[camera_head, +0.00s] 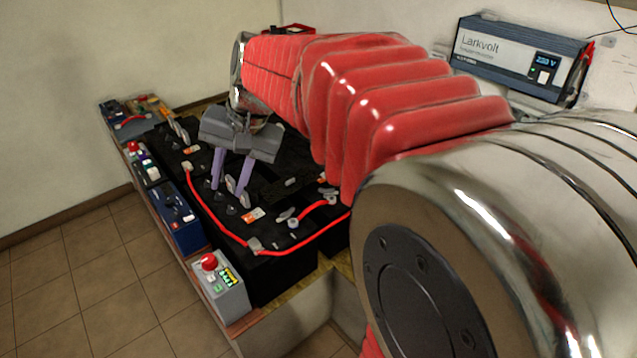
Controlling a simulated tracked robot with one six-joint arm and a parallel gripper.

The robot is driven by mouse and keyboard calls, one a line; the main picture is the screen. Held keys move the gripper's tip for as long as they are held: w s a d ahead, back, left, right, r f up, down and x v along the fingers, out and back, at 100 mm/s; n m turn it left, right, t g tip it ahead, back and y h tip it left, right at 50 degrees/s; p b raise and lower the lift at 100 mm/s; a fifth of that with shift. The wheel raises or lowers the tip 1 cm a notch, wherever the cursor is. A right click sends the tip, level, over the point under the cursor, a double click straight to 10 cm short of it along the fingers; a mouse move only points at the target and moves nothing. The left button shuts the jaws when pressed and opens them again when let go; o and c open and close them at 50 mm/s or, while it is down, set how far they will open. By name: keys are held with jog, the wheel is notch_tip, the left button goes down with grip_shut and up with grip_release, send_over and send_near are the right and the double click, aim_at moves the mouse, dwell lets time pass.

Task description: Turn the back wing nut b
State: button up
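My gripper (229,190) has a grey body and two purple fingers pointing down over the black batteries (275,277). The fingers are apart, with a gap between them. A grey wing-shaped piece (231,184) shows at the right fingertip; I cannot tell whether the finger touches it. Another grey wing nut (180,131) stands farther back, left of the gripper body. More grey wing-shaped pieces sit near the front (286,215) and by the red lead's end (327,191). No letter b is readable, so I cannot tell which is back wing nut b.
A red cable (222,222) runs along the battery tops. A grey box with a red button (222,285), a blue device (177,218) and other small boxes line the left edge. A Larkvolt charger (520,57) is at the upper right. My arm hides much of the right side.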

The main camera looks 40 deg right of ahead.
jog(key=s+a+f+n+h, duration=0.1)
jog(key=s+n, duration=0.1)
jog(key=s, duration=0.3)
jog(key=s+a+f+n+t, duration=0.1)
jog(key=s+a+f+n, duration=0.1)
jog(key=s, duration=0.4)
jog(key=s+a+f+n+t+h, duration=0.1)
jog(key=s+a+f+n, duration=0.1)
jog(key=s+n, duration=0.2)
jog(key=shift+s+h, duration=0.3)
jog(key=shift+s, duration=0.85)
jog(key=shift+o, duration=0.4)
